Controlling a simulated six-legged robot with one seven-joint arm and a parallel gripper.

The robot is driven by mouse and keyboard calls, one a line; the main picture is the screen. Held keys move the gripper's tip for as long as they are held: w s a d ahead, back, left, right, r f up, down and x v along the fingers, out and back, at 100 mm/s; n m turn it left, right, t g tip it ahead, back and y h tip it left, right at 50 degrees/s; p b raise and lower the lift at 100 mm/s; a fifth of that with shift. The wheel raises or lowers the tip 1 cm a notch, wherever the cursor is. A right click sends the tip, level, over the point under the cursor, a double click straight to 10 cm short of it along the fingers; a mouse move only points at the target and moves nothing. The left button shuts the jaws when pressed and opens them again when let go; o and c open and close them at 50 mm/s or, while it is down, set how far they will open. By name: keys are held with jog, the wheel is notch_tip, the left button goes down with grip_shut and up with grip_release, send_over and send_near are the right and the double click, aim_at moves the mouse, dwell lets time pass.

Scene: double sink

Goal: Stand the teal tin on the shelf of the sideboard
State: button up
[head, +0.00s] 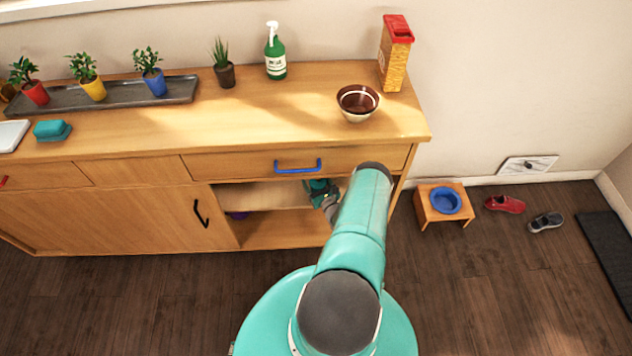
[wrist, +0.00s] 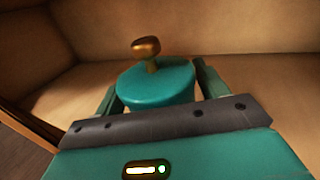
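The teal tin (wrist: 150,88), a round lidded thing with a brown knob on top, is between the two fingers of my gripper (wrist: 155,80) in the wrist view. The fingers lie against its left and right sides, and my gripper looks shut on it. The tin looks upright. It is inside the open bay of the sideboard (head: 150,208), over or on the pale shelf (head: 262,195); its base is hidden, so I cannot tell if it touches. In the head view my arm hides most of the gripper, and I cannot make out the tin there.
The sliding door with a black handle (head: 201,213) covers the left part. A drawer with a blue handle (head: 298,166) is above the bay. A purple thing (head: 238,216) shows low inside. A bowl (head: 357,103) and spray bottle (head: 275,55) stand on top.

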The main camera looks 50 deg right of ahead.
jog(key=shift+r, duration=0.1)
jog(key=shift+s+a, duration=0.1)
jog(key=shift+s, duration=0.1)
jog(key=v, duration=1.1)
jog(key=shift+s+a, duration=0.2)
jog(key=shift+s, duration=0.05)
jog(key=shift+c, duration=0.4)
dwell(0.6)
